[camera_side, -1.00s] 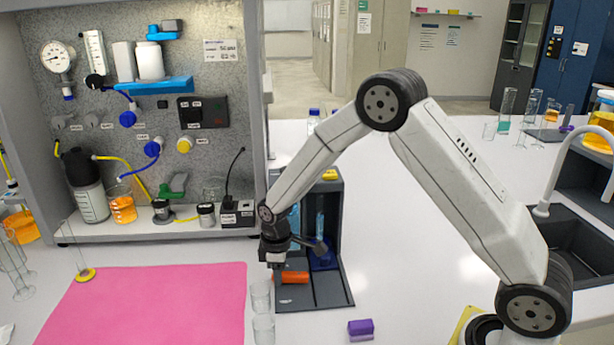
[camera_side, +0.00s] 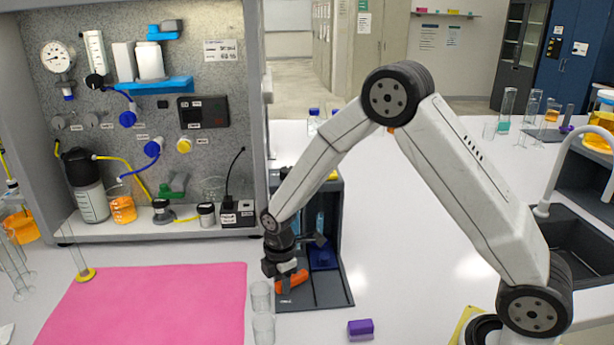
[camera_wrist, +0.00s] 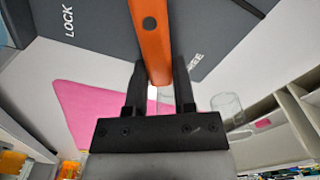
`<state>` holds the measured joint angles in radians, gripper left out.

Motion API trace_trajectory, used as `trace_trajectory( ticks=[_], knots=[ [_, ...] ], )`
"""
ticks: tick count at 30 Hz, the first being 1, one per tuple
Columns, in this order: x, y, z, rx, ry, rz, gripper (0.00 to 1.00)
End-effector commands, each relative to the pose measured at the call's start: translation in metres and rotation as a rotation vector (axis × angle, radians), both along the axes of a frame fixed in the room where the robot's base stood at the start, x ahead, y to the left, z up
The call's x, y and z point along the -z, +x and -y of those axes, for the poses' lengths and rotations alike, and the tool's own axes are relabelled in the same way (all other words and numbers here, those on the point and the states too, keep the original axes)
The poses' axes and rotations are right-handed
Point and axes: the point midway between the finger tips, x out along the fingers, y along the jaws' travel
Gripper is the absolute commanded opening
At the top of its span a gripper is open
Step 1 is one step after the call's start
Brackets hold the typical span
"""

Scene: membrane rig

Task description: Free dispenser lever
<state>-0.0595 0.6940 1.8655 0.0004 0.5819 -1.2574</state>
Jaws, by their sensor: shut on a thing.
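The orange dispenser lever (camera_side: 294,280) sits low on the dark grey dispenser (camera_side: 334,285) in the side view, tilted with its left end lower. My gripper (camera_side: 284,285) is at the lever's left end. In the wrist view the orange lever (camera_wrist: 150,30) runs down between the two black fingers of my gripper (camera_wrist: 159,72), which is shut on it. The printed word LOCK (camera_wrist: 68,20) is left of the lever and FREE (camera_wrist: 217,60) is right of it. The lever's gripped end is partly hidden by the fingers in the side view.
Clear glass beakers (camera_side: 262,296) stand just left of the dispenser, close to my gripper. A pink mat (camera_side: 150,305) lies farther left. A purple block (camera_side: 360,328) lies at the front right. The white bench right of the dispenser is mostly clear.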

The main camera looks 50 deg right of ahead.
Motion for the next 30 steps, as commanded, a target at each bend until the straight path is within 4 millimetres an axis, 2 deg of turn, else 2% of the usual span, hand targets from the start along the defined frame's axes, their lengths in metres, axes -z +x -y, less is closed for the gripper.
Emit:
trace_trajectory(
  ticks=[11, 12, 15, 30],
  knots=[
    [0.0006, -0.0015, 0.0009, -0.011, -0.001, -0.003, 0.0],
    [0.0006, -0.0015, 0.0009, -0.011, -0.001, -0.003, 0.39],
    [0.0005, -0.0013, 0.0007, -0.01, -0.001, -0.002, 0.68],
    [-0.0066, 0.0001, 0.0001, -0.008, -0.001, 0.002, 0.68]
  ],
)
